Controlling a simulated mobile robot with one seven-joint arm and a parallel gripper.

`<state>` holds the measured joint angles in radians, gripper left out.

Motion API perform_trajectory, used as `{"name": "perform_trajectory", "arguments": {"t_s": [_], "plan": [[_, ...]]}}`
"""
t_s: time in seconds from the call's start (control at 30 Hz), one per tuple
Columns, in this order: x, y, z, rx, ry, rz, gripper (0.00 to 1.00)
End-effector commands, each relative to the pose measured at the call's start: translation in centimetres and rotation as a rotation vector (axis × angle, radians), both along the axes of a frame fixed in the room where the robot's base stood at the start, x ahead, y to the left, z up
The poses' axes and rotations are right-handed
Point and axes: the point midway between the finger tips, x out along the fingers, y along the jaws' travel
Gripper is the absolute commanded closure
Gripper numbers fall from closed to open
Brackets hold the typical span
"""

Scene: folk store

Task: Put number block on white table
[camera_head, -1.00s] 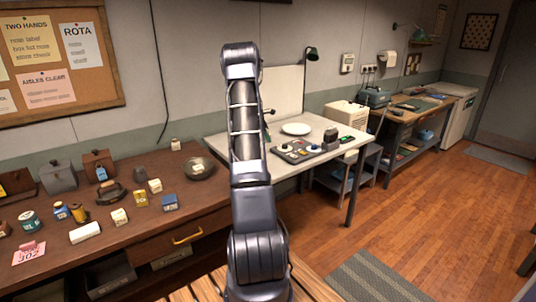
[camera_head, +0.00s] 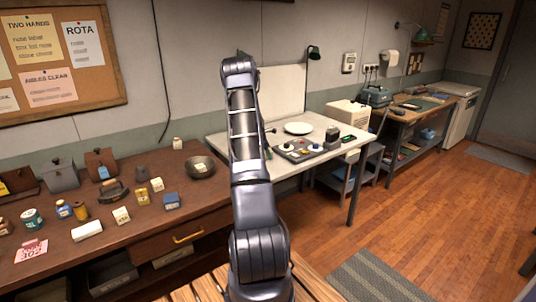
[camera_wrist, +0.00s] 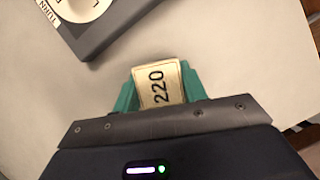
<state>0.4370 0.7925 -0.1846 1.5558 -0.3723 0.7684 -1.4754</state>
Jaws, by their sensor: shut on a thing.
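The number block (camera_wrist: 160,86) is a small cream block printed "220". In the wrist view it sits between the green fingers of my gripper (camera_wrist: 162,88), which is shut on it. The pale top of the white table (camera_wrist: 240,50) lies beneath them; I cannot tell whether the block touches it. In the head view the white table (camera_head: 333,124) stands right of the brown counter. My arm reaches toward its left part and hides my gripper and the block there.
A grey panel with knobs (camera_head: 300,149) lies on the table; a grey device with a white dial (camera_wrist: 92,22) shows near the block. A white plate (camera_head: 298,128) lies behind the panel. The brown counter (camera_head: 205,205) holds a bowl (camera_head: 200,167) and several small goods.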

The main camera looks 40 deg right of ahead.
Motion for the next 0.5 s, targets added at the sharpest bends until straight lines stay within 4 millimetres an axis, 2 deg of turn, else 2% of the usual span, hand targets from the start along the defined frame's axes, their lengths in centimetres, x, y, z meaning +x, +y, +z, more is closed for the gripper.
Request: {"name": "perform_trajectory", "arguments": {"t_s": [0.27,0.3,0.37,0.5], "plan": [[-0.01,-0.02,-0.28,0.0,0.0,0.0,0.8],[0.0,-0.02,-0.23,0.0,0.0,0.0,0.5],[0.0,-0.02,-0.23,0.0,0.0,0.0,0.38],[0.0,-0.02,-0.22,0.0,0.0,0.0,0.36]]}}
